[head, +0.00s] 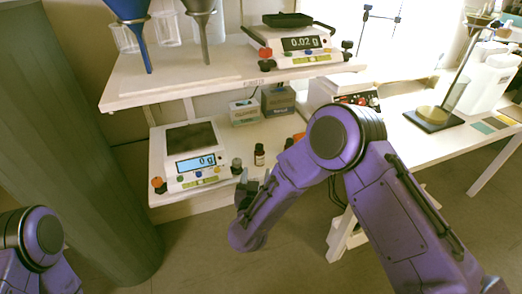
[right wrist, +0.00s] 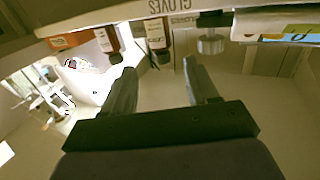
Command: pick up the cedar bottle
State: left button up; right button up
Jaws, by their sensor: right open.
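A small dark bottle with a pale label (head: 259,155) stands on the lower shelf, right of the lower scale. I cannot read its label, so I cannot tell whether it is the cedar one. The right wrist view shows a dark bottle with a pale label (right wrist: 156,36) upside down, beyond and roughly between the fingertips. A second brown bottle (right wrist: 108,40) is left of it. My right gripper (head: 248,188) is open and empty, in front of the shelf edge and apart from the bottles; its spread fingers show in the right wrist view (right wrist: 160,72). My left gripper is out of view.
The lower scale (head: 196,160) reads 0 g, with a small grey-topped object (head: 236,167) at its right. Boxes (head: 278,100) stand behind. The upper shelf (head: 130,90) overhangs with another scale (head: 300,45) and funnels. My right forearm hides part of the lower shelf's right end.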

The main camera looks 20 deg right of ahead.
aim_at(259, 150)
jog(key=shift+h, duration=0.3)
jog(key=x, duration=0.3)
jog(key=r+x, duration=0.1)
jog(key=x, duration=0.3)
jog(key=r+x, duration=0.1)
jog(key=x, duration=0.3)
jog(key=shift+w+a, duration=0.15)
grip_shut()
